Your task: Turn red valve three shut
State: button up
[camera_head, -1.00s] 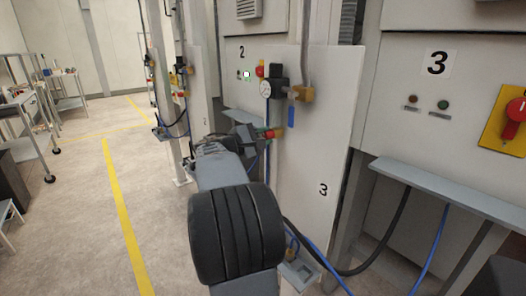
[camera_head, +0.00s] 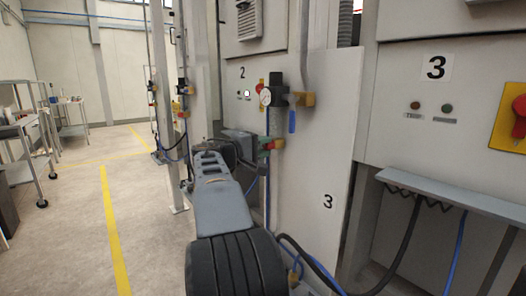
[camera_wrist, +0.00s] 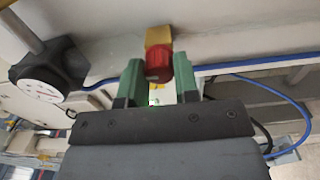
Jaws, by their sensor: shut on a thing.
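The red valve (camera_head: 278,144) shows at panel three in the head view, small and partly covered by my gripper. In the wrist view it is a ribbed red knob (camera_wrist: 158,67) on a brass-coloured body (camera_wrist: 158,37). My gripper (camera_head: 268,145) has reached it at the panel. In the wrist view the green fingers of my gripper (camera_wrist: 158,78) stand on either side of the knob and are shut on it. How far the valve is turned I cannot tell.
A dark regulator with a round gauge (camera_head: 265,97) and a blue lever (camera_head: 292,122) sit above the valve. Blue hoses and a black hose (camera_head: 320,272) hang below. A grey ledge (camera_head: 455,192) juts out at right.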

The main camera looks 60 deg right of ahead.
dwell(0.4)
jog(key=o, duration=0.9)
jog(key=shift+o, duration=0.2)
jog(key=p+v, duration=0.1)
jog(key=v, duration=1.3)
jog(key=shift+p, duration=0.4)
jog(key=shift+d, duration=0.1)
